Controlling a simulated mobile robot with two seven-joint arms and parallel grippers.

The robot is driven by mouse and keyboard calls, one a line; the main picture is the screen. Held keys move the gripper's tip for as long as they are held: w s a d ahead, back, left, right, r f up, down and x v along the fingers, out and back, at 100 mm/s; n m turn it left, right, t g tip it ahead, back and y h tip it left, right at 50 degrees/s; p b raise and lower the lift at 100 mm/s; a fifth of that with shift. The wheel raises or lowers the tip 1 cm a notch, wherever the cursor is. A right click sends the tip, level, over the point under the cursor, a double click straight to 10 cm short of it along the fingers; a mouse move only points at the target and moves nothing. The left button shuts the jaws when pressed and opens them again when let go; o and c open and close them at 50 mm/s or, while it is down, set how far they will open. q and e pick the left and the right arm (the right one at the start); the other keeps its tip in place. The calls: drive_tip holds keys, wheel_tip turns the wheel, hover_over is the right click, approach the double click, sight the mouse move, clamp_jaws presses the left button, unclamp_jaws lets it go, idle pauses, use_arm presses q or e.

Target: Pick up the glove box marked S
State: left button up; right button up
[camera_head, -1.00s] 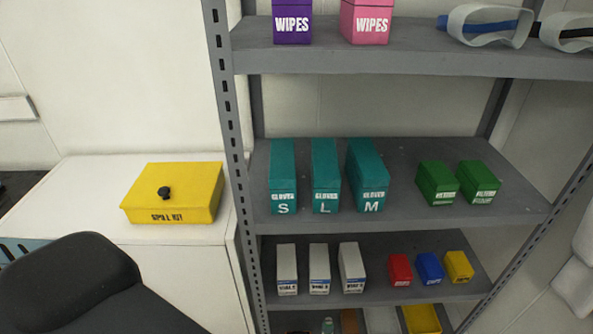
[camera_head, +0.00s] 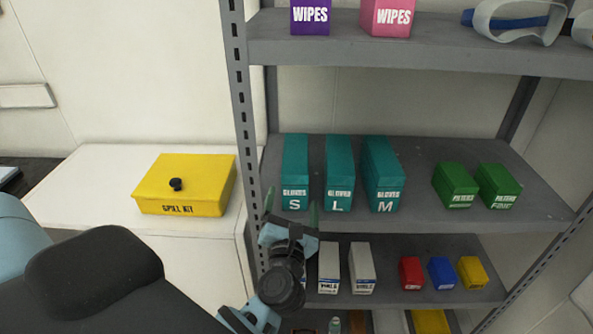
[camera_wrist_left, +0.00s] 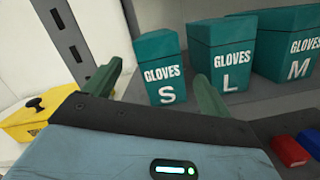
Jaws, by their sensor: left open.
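The glove box marked S (camera_head: 295,172) is a teal upright box at the left end of the middle shelf. It also shows in the left wrist view (camera_wrist_left: 161,68), upright and untouched. The L glove box (camera_head: 340,174) and the M glove box (camera_head: 382,175) stand to its right. My left gripper (camera_head: 291,212) is open and empty, in front of and just below the S box, near the shelf's front edge. In the left wrist view its two green fingers (camera_wrist_left: 156,82) spread either side of the S box's lower front, apart from it. My right gripper is not in view.
The shelf's left post (camera_head: 240,110) stands close to the left of my gripper. Green boxes (camera_head: 476,186) stand farther right on the same shelf. White boxes (camera_head: 346,268) stand on the shelf below. A yellow spill kit (camera_head: 187,185) sits on a white cabinet at left.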

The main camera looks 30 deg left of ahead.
sight(296, 186)
use_arm(q)
drive_tip(key=n, duration=0.1)
drive_tip(key=w+n+g, duration=0.1)
drive_tip(key=n, duration=0.1)
drive_tip(key=w+n, duration=0.1)
drive_tip(key=shift+a+r, duration=0.4)
drive_tip(key=shift+w+n+g, duration=0.3)
drive_tip(key=shift+n+g, duration=0.3)
drive_tip(key=shift+n, duration=0.4)
drive_tip(key=shift+x, duration=3.95)
drive_tip(key=shift+s+a+f, duration=0.15)
drive_tip(key=shift+f, duration=0.05)
drive_tip(key=c, duration=1.4)
